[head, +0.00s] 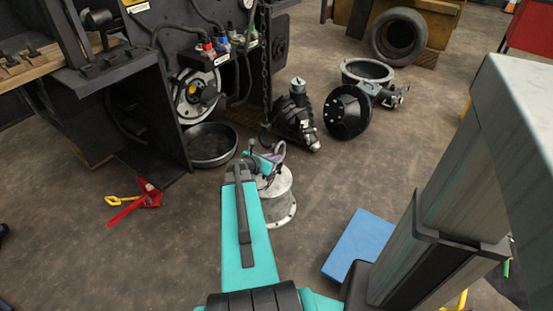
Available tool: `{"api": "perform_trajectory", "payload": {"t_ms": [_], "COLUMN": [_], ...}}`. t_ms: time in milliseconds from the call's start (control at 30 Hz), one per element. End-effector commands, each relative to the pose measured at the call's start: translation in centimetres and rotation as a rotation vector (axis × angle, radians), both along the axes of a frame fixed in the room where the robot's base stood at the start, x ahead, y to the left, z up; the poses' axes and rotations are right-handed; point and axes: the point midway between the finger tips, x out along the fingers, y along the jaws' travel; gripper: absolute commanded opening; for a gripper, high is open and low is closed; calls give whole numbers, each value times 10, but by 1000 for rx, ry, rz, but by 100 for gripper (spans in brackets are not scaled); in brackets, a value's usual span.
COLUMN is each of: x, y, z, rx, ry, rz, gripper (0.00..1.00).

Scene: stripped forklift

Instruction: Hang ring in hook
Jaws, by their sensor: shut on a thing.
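A dark hook (264,131) hangs at the lower end of a chain. A grey ring (281,149) shows just below and right of the hook in the picture. Whether the two touch cannot be told. My gripper (265,162), at the far end of my teal arm, is shut on the ring. The fingers hide part of the ring. A silver flanged housing (278,200) is directly below and behind my gripper, partly hidden by my arm. Whether the ring is joined to it is unclear.
The chain (265,65) hangs beside the dark forklift body (130,110). A round pan (210,145), a black gear unit (294,120) and a black hub (348,112) lie behind. A red and yellow tool (135,203) and a blue block (360,248) lie on the floor.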

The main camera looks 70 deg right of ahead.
Motion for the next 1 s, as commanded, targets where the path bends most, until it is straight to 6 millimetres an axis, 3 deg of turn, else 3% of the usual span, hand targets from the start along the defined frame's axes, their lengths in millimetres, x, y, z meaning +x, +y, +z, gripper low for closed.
{"api": "perform_trajectory", "payload": {"t_ms": [1000], "x": [52], "y": [-14], "z": [-1], "rx": [-1], "ry": [1], "rz": [0], "gripper": [0]}}
